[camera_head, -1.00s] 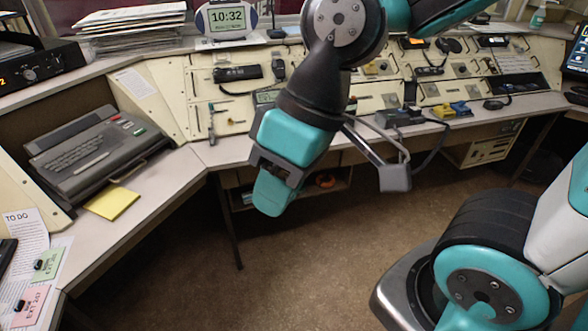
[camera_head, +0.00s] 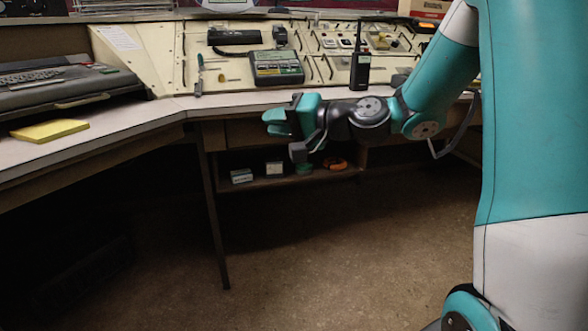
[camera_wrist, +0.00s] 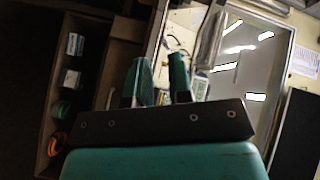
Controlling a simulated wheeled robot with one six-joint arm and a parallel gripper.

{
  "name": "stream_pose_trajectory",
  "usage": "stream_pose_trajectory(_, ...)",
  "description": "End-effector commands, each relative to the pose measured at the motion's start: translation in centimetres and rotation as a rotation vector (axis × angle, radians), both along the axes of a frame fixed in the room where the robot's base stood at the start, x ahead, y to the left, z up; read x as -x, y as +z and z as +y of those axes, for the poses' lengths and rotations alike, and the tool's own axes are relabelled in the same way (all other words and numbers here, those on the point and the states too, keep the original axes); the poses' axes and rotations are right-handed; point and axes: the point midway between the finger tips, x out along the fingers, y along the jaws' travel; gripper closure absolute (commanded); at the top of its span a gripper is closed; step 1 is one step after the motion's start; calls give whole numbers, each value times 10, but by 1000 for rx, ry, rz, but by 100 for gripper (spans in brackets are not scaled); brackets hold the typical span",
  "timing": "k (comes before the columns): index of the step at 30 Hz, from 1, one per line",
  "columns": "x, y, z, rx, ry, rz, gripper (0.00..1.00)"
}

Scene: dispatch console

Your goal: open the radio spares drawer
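A brown wooden drawer front (camera_head: 238,133) sits under the desk top and above an open shelf. It looks shut, and no label can be read on it. My gripper (camera_head: 272,122) is in front of it, just below the desk's front edge, pointing left. The arm hides the drawer front's right part. In the wrist view my gripper's two teal fingers (camera_wrist: 160,78) stand apart with nothing seen between them. The brown panel beside them there (camera_wrist: 121,55) appears to be the drawer front.
The open shelf (camera_head: 262,184) holds small boxes, a green roll and an orange roll. A thin desk leg (camera_head: 213,205) stands left of it. A black radio (camera_head: 360,62) stands on the desk (camera_head: 230,101) above. The floor in front is clear.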

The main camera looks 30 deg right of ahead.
Motion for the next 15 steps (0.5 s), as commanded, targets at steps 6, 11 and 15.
stream_pose_trajectory(6, -22, -95, -95, -231, -266, -89, 80)
stream_pose_trajectory(11, -23, -126, -147, -350, -401, -145, 80)
stream_pose_trajectory(15, -21, -137, -171, -404, -462, -171, 80)
